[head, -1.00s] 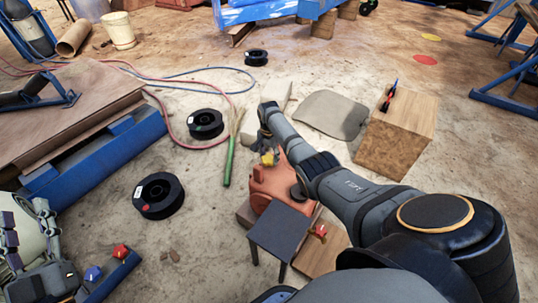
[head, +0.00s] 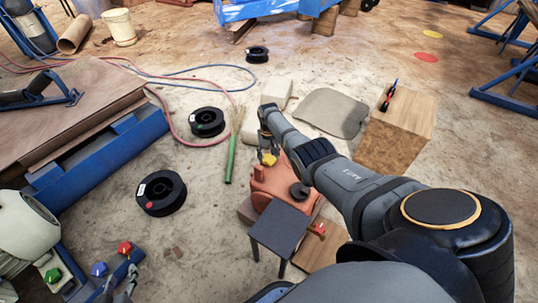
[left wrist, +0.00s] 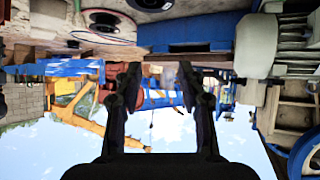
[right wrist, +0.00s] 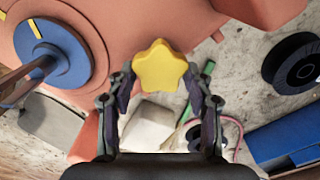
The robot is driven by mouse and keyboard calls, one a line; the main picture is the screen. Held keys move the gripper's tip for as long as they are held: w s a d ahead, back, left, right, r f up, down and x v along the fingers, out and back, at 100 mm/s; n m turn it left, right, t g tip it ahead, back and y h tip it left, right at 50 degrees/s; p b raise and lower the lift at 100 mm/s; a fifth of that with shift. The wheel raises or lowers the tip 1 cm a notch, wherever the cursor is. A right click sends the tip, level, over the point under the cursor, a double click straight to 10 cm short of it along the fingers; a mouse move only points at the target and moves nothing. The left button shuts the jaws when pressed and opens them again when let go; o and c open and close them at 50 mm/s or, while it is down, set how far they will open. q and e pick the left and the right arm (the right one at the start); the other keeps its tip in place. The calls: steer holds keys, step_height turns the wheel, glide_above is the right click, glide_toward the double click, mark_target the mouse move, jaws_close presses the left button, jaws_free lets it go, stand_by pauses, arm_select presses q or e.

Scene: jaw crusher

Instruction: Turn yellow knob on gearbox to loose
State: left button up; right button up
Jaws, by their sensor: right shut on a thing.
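The orange-red gearbox (head: 272,183) stands on the floor near the middle of the head view. Its yellow star-shaped knob (right wrist: 160,68) sits between the fingertips of my right gripper (right wrist: 160,80) in the right wrist view. The knob also shows small in the head view (head: 269,159). My right gripper (head: 267,150) is shut on the knob, with a finger on each side. The gearbox body (right wrist: 120,25) fills the top of the right wrist view. My left gripper (left wrist: 156,72) is open and empty, its fingers apart. It is low at the bottom left of the head view (head: 122,286).
A grey stool (head: 282,226) stands close in front of the gearbox. A wooden block (head: 396,130) stands to the right. Black spools (head: 160,193) and a green-handled broom (head: 230,158) lie left.

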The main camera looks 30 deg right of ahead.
mark_target(268, 157)
steer(key=n, duration=0.3)
steer(key=shift+n, duration=0.3)
arm_select(q)
steer(key=s+f+g, duration=0.2)
steer(key=s+f, duration=0.2)
steer(key=shift+d+f+g, duration=0.2)
steer(key=shift+g, duration=0.2)
arm_select(e)
steer(key=shift+a+n, duration=0.15)
steer(key=shift+n, duration=2.45)
steer(key=o, duration=1.2)
arm_select(q)
steer(key=shift+r, duration=0.1)
arm_select(e)
steer(key=shift+r, duration=0.1)
step_height(268, 157, up, 12)
steer(key=shift+f, duration=0.1)
